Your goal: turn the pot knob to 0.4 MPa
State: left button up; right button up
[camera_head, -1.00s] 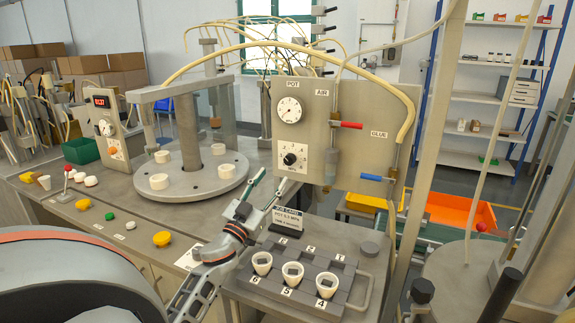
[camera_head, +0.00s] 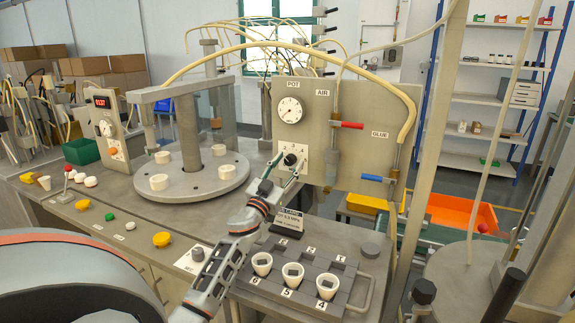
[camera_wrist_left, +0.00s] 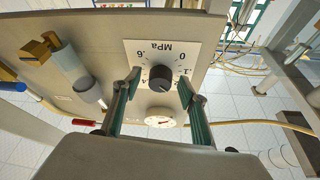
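The pot knob (camera_head: 290,159) is a black dial on a white MPa plate (camera_head: 302,165), low on the beige panel under the POT gauge (camera_head: 290,109). In the left wrist view the knob (camera_wrist_left: 160,78) shows with its scale, upside down. My left gripper (camera_head: 281,178) is in front of the plate. In the left wrist view its two green-padded fingers (camera_wrist_left: 160,88) stand apart on either side of the knob, with gaps to it. The knob's exact setting cannot be read. The gauge (camera_wrist_left: 160,120) also shows there. My right gripper is not in view.
The red AIR lever (camera_head: 347,125) and the blue GLUE lever (camera_head: 377,178) stick out right of the knob. A job card (camera_head: 288,221) stands below, partly behind my arm. A tray with white cups (camera_head: 262,264) is in front. The round turntable (camera_head: 191,180) is left.

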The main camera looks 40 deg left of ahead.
pick_arm(q)
jog(key=c, duration=1)
jog(key=shift+m, duration=0.3)
